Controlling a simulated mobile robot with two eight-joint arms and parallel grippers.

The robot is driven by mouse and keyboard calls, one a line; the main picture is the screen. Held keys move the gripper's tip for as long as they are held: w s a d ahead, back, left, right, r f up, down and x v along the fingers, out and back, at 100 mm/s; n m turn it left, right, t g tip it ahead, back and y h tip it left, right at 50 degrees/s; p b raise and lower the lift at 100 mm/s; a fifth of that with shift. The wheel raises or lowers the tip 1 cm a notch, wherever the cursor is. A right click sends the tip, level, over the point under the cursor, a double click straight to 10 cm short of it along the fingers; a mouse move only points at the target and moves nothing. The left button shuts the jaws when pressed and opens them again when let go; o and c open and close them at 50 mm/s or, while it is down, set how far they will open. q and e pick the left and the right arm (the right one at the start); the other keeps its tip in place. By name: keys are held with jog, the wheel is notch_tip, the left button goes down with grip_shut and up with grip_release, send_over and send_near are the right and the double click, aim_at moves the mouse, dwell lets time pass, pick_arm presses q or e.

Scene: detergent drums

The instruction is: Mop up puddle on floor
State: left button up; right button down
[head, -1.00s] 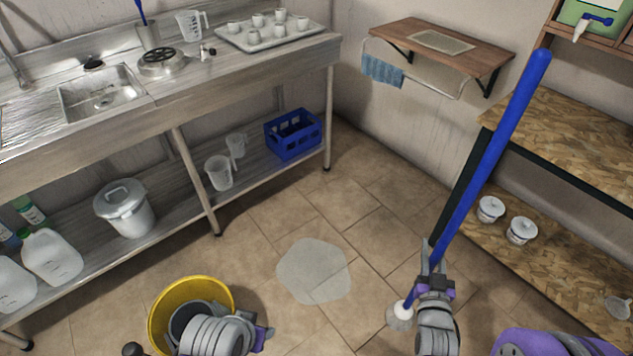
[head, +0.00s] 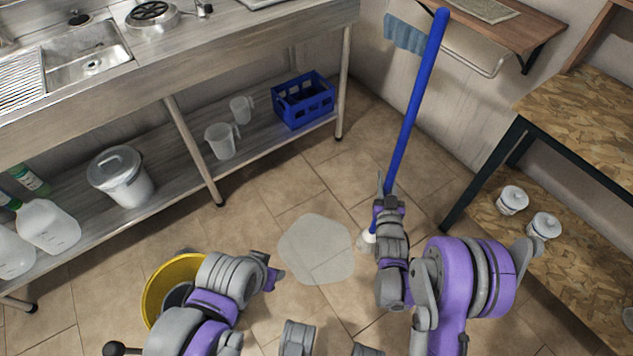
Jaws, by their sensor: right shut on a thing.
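The grey puddle (head: 316,250) lies on the tiled floor in the middle of the head view. My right gripper (head: 388,190) is shut on the blue mop handle (head: 418,95), which stands up, tilted slightly to the right. The white mop head (head: 367,240) is low at the puddle's right edge, partly hidden by my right arm; I cannot tell if it touches the puddle. My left gripper (head: 271,275) is left of the puddle, seemingly holding nothing; its fingers are too unclear to tell open from shut. A yellow bucket (head: 160,283) stands behind my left arm, partly hidden by it.
A steel sink counter (head: 215,75) with a lower shelf runs along the left and back. The shelf holds a blue crate (head: 303,100), clear jugs (head: 221,141) and a lidded white bucket (head: 120,178). A wooden shelf unit (head: 585,125) stands at the right. Floor behind the puddle is clear.

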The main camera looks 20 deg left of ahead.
jog(key=w+a+f+n+y+b, duration=0.1)
jog(key=a+f+y, duration=0.1)
jog(key=a+f, duration=0.6)
jog(key=w+a+f+n+g+y+b, duration=0.1)
jog(key=a+f+y, duration=0.1)
jog(key=a+f, duration=0.7)
jog(key=a, duration=0.4)
jog(key=shift+w+a+f+n+b, duration=0.25)
jog(key=shift+w+a+n+b, duration=0.05)
jog(key=shift+a+n, duration=0.1)
